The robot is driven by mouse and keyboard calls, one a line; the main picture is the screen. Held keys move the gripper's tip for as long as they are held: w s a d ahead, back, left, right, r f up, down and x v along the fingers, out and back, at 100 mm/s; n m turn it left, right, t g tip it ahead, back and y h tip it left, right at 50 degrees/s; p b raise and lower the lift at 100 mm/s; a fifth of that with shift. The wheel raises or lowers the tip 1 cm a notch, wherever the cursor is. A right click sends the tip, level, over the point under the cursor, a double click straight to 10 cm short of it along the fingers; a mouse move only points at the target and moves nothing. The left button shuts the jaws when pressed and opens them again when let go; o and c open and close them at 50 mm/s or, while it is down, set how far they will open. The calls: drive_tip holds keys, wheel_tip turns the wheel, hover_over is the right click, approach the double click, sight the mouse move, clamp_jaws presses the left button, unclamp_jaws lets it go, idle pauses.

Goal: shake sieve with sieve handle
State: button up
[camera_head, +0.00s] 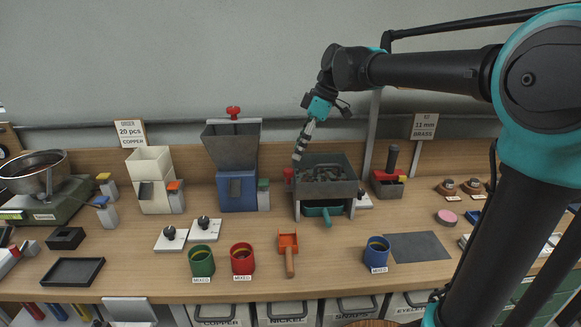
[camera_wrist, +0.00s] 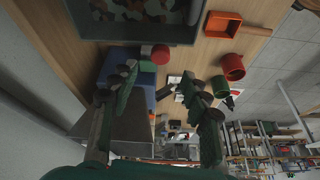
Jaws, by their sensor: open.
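The sieve (camera_head: 325,190) is a grey square box on a stand, holding dark and coppery pieces. In the wrist view its wall (camera_wrist: 125,35) fills the top. The sieve handle (camera_head: 288,175) looks like a red knob at the sieve's left side; it also shows in the wrist view (camera_wrist: 160,53), beyond my fingertips. My gripper (camera_head: 297,157) is just above and beside that knob in the head view. In the wrist view my gripper (camera_wrist: 160,78) has its two fingers spread apart, with nothing held between them. I cannot tell the exact gap to the knob.
A blue hopper machine (camera_head: 237,190) stands left of the sieve. A teal-handled tray (camera_head: 323,212) is under the sieve. An orange scoop (camera_head: 289,245), red cup (camera_head: 242,259), green cup (camera_head: 201,261) and blue cup (camera_head: 376,253) stand in front. Bare bench lies between them.

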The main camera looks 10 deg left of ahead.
sight(289, 170)
drive_tip(key=x, duration=0.7)
drive_tip(key=shift+c, duration=0.3)
clamp_jaws()
